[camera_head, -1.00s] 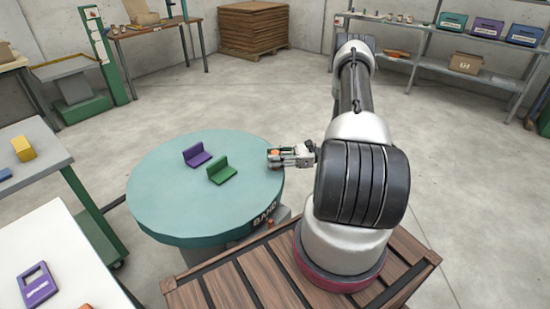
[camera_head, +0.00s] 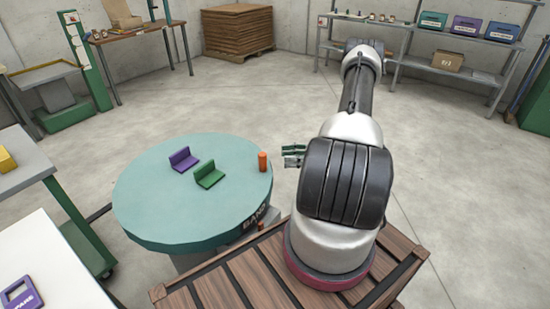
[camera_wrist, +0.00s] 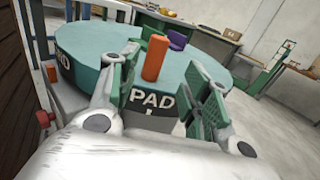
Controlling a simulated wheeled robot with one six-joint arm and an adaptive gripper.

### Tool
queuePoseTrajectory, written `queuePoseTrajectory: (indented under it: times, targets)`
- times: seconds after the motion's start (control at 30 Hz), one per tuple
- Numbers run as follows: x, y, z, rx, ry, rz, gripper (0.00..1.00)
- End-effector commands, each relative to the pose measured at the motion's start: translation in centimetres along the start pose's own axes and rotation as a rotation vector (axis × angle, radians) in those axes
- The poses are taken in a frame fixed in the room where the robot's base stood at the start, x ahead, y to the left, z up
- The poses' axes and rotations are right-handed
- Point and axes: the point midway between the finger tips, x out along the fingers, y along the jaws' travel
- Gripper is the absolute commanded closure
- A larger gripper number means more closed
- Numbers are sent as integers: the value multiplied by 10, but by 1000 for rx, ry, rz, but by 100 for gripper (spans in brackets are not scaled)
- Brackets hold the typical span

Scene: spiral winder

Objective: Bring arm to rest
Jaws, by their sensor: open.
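My gripper (camera_head: 293,155) is open and empty in the head view, just off the right edge of the round teal table and partly hidden behind my arm. In the wrist view the open fingers (camera_wrist: 160,95) stand apart. An orange cylinder (camera_head: 262,161) stands upright on the table's right edge. In the wrist view the cylinder (camera_wrist: 154,58) shows beyond and between the fingers, with a gap to them, above the "PAD" lettering.
The round teal table (camera_head: 150,205) carries a purple bracket (camera_head: 183,159) and a green bracket (camera_head: 209,174). Shelves with bins (camera_head: 466,25) stand at the back right. A white table (camera_head: 60,270) stands at the left. The floor behind is clear.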

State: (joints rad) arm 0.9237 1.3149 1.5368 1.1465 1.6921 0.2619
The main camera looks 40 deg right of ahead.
Motion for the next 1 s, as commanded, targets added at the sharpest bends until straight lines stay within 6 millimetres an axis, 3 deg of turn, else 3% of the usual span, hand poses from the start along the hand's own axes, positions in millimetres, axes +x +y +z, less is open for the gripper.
queuePoseTrajectory:
  times: [0.2,0.83,0.93,1.0]
  targets:
    - [-18,0,0,-1,-1,0,52]
    - [-19,-1,-5,-21,22,-2,52]
    - [-21,16,-22,-29,89,41,52]
    - [-20,39,-34,-15,130,89,52]
